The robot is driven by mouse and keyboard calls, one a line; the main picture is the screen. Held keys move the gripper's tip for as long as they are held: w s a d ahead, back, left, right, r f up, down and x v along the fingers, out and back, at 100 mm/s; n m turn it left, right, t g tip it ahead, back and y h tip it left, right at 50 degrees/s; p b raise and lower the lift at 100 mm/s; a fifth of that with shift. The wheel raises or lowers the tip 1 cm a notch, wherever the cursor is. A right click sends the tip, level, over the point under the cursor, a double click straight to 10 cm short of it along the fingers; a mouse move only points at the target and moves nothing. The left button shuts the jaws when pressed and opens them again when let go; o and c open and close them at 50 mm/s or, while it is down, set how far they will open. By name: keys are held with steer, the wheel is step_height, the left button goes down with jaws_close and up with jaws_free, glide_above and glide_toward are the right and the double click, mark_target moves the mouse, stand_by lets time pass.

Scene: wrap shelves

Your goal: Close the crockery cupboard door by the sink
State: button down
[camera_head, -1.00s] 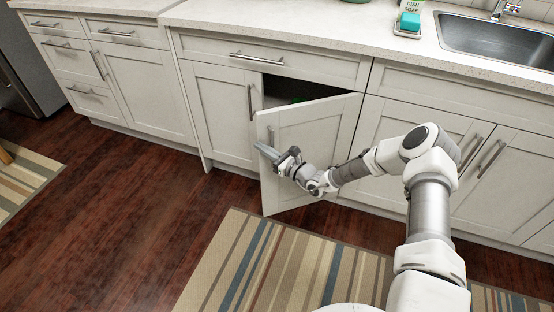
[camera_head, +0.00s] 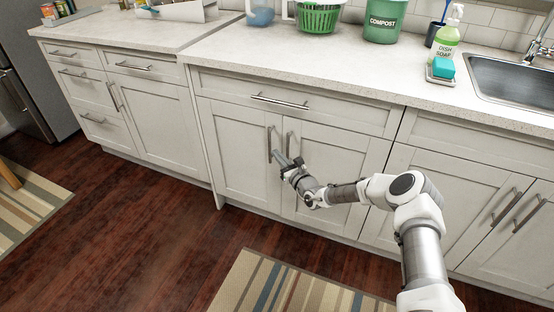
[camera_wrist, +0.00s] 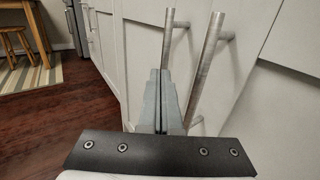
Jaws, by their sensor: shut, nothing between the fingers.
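The white cupboard door (camera_head: 340,170) left of the sink sits flush with the cabinet front, beside its left-hand neighbour door (camera_head: 237,155). Its vertical metal handle (camera_head: 290,147) stands close to the neighbour's handle (camera_head: 269,143). My gripper (camera_head: 280,157) is shut and empty, in front of the meeting edge of the two doors, low by the handles. In the wrist view my shut fingers (camera_wrist: 161,75) point between the two bar handles, the right one (camera_wrist: 206,70) close beside them. Whether the fingers touch the door is unclear. The cupboard's inside is hidden.
The sink (camera_head: 515,85) is at the right of the counter (camera_head: 330,62). Dish soap (camera_head: 446,38), a compost bin (camera_head: 385,22) and a green basket (camera_head: 318,17) stand on it.

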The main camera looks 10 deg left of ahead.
steer(key=shift+w, duration=0.7)
steer(key=shift+s, duration=0.1)
